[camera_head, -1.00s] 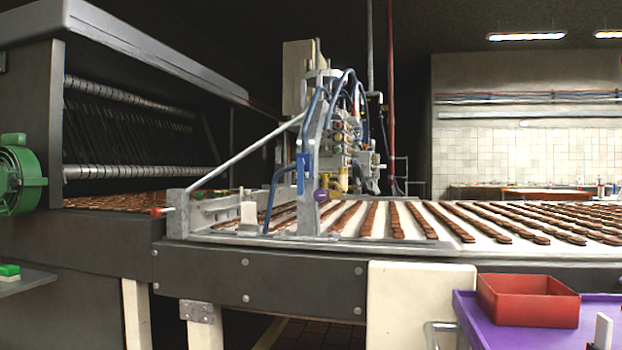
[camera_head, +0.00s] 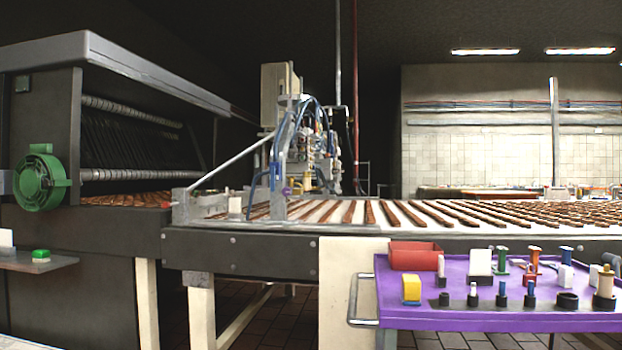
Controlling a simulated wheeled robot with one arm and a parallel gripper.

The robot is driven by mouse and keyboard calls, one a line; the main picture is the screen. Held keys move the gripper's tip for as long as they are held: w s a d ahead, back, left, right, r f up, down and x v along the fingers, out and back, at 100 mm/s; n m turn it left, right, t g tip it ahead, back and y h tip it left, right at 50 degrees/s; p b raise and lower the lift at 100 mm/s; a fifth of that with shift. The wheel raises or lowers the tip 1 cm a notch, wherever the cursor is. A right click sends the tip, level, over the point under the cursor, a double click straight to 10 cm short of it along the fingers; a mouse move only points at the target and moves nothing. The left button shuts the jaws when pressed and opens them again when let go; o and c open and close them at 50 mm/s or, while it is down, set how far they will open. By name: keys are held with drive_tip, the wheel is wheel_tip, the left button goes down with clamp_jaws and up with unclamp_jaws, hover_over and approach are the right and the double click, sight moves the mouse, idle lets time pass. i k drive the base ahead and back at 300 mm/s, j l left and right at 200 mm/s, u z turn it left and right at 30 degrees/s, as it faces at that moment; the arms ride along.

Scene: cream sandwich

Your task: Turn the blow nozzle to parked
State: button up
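The depositor machine (camera_head: 300,150) stands over the conveyor near the middle of the view, with blue hoses and metal fittings. On its near side is a small blue fitting (camera_head: 274,177), with a thin blue tube (camera_head: 252,198) bending down from it toward the belt. A round purple knob (camera_head: 287,191) sits just right of the fitting. I cannot tell for sure which of these parts is the blow nozzle, or how it is turned. My gripper is not in view.
The conveyor (camera_head: 270,258) runs across, carrying rows of brown biscuits. A purple cart (camera_head: 470,318) in front at right holds a red tray (camera_head: 415,255) and several small items. A green motor (camera_head: 40,178) is on the machine at left. Some tiled floor (camera_head: 268,325) shows below.

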sight(290, 180)
drive_tip(key=i+j+z, duration=0.25)
drive_tip(key=z, duration=0.25)
drive_tip(key=i+j+z, duration=0.3)
drive_tip(key=j+z, duration=0.2)
